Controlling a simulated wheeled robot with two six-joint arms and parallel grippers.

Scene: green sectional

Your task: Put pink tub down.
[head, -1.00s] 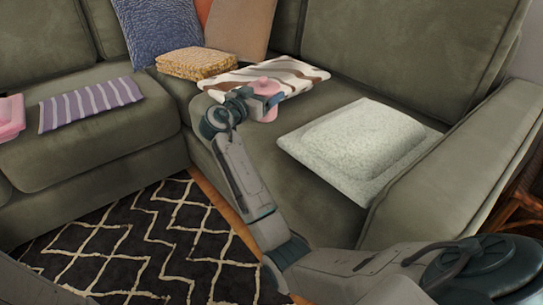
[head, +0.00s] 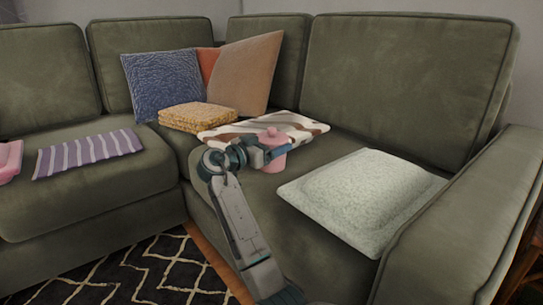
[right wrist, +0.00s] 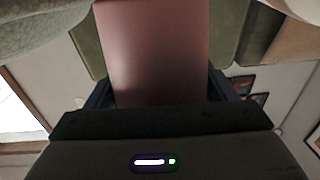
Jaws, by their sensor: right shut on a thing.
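The pink tub (head: 272,163) is upright in my right gripper (head: 270,150), over the right-hand sofa seat, in front of the brown-and-white striped cloth (head: 300,123). Its knobbed top shows above the fingers and its lower part below them. I cannot tell whether its base touches the seat. In the right wrist view the tub (right wrist: 152,52) fills the space between the fingers as a flat pink face. My left gripper is out of view.
A pale textured cushion (head: 360,198) lies on the seat to the right. A folded yellow cloth (head: 198,117) and upright pillows (head: 165,84) are behind. A purple striped cloth (head: 88,154) and a pink object (head: 9,160) lie on the left seat. Bare seat lies between tub and cushion.

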